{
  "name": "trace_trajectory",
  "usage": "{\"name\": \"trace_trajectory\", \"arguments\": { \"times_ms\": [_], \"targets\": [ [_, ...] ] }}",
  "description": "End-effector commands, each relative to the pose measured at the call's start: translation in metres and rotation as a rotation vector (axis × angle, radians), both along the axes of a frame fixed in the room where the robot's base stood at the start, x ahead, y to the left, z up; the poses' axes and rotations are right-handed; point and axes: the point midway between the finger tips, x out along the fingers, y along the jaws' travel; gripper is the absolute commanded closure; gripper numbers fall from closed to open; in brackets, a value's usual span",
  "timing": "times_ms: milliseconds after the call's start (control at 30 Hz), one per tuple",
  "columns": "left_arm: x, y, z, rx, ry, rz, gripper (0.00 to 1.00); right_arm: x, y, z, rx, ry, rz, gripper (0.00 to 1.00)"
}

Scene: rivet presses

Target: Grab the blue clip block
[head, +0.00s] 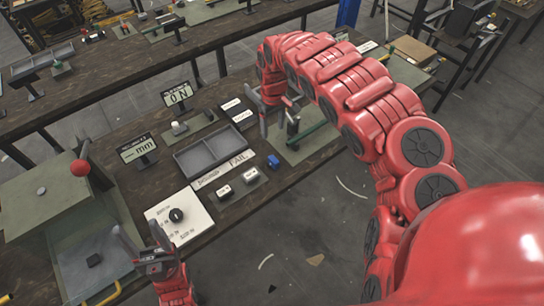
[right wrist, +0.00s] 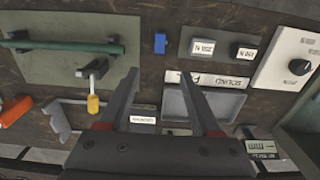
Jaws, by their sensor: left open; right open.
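The blue clip block (head: 273,161) is small and lies on the dark workbench, just right of the black and white label blocks. It also shows in the right wrist view (right wrist: 160,43), beyond my fingertips and roughly in line with the gap between them. My right gripper (head: 277,118) is open over the bench, farther back than the block; its open fingers (right wrist: 160,80) have nothing between them. My left gripper (head: 138,240) is open and empty near the bench's front edge at the lower left, well away from the block.
A press with a red knob (head: 80,168) stands at the left. A green plate with a green bar (right wrist: 62,47) is beside the block.

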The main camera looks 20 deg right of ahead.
Motion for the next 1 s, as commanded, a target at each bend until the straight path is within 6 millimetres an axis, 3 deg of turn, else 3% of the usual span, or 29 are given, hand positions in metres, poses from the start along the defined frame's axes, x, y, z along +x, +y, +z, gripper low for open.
{"name": "trace_trajectory", "arguments": {
  "times_ms": [167,500,533,600,1000],
  "targets": [
    [0.000,0.000,-0.015,0.000,0.000,0.000,0.38,-0.006,0.000,-0.025,-0.005,0.019,0.000,0.35],
    [0.000,0.000,-0.073,0.000,0.000,0.000,0.38,-0.005,0.001,-0.104,-0.002,0.014,0.000,0.35],
    [0.000,0.000,-0.074,0.000,0.000,0.000,0.38,-0.004,0.000,-0.109,-0.002,0.013,0.000,0.35],
    [0.000,0.000,-0.059,0.000,0.000,0.000,0.38,-0.004,-0.001,-0.107,-0.002,0.012,0.001,0.35],
    [0.000,0.000,-0.046,0.000,0.000,0.000,0.38,-0.004,-0.002,-0.129,-0.003,0.011,-0.001,0.35]
  ]
}}
